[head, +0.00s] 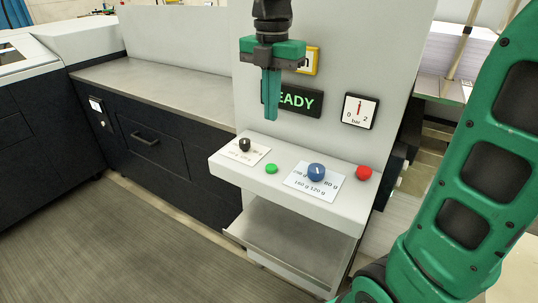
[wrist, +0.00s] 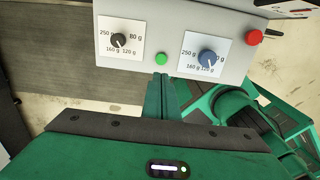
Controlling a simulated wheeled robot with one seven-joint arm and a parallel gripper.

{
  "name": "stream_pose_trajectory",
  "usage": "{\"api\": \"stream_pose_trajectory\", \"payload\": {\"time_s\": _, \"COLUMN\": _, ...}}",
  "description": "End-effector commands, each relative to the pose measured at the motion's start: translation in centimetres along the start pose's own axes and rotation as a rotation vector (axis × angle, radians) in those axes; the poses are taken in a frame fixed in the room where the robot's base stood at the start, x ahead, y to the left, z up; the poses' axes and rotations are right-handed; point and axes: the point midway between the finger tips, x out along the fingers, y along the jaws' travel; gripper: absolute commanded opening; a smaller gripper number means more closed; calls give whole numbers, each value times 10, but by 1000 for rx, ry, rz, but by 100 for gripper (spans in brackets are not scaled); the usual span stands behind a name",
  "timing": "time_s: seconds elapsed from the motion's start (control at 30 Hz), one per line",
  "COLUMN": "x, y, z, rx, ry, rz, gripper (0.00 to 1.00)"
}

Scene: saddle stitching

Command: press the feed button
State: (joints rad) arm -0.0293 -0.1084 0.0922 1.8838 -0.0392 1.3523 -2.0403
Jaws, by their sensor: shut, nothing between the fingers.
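A small green button (head: 271,169) sits on the white control shelf (head: 228,167), between a black knob and a blue knob. In the wrist view the green button (wrist: 162,59) lies just beyond my fingertips. No label naming the feed button is readable. My gripper (head: 271,117) is shut and empty, pointing down above the shelf. In the wrist view my gripper (wrist: 161,77) shows its fingers together, with their tips close to the green button in the picture. In the head view a gap shows between the tips and the button, and the gripper covers part of the green-lit display.
A black knob (head: 245,145) and a blue knob (head: 316,172) stand on printed weight scales. A red button (head: 364,173) is at the right. Behind are the READY display (head: 300,102), a pressure gauge (head: 360,111) and a yellow-framed sign (head: 313,61). A lower tray (head: 285,255) juts out below.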

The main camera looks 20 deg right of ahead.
Motion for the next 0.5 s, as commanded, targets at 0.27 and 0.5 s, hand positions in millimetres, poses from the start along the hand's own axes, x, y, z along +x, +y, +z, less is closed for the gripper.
{"api": "stream_pose_trajectory", "payload": {"time_s": 0.27, "x": 39, "y": -1, "z": 0, "rx": 1, "ry": 3, "rz": -5, "gripper": 0}}
{"api": "stream_pose_trajectory", "payload": {"time_s": 0.5, "x": 84, "y": -1, "z": 0, "rx": 2, "ry": 2, "rz": -4, "gripper": 0}}
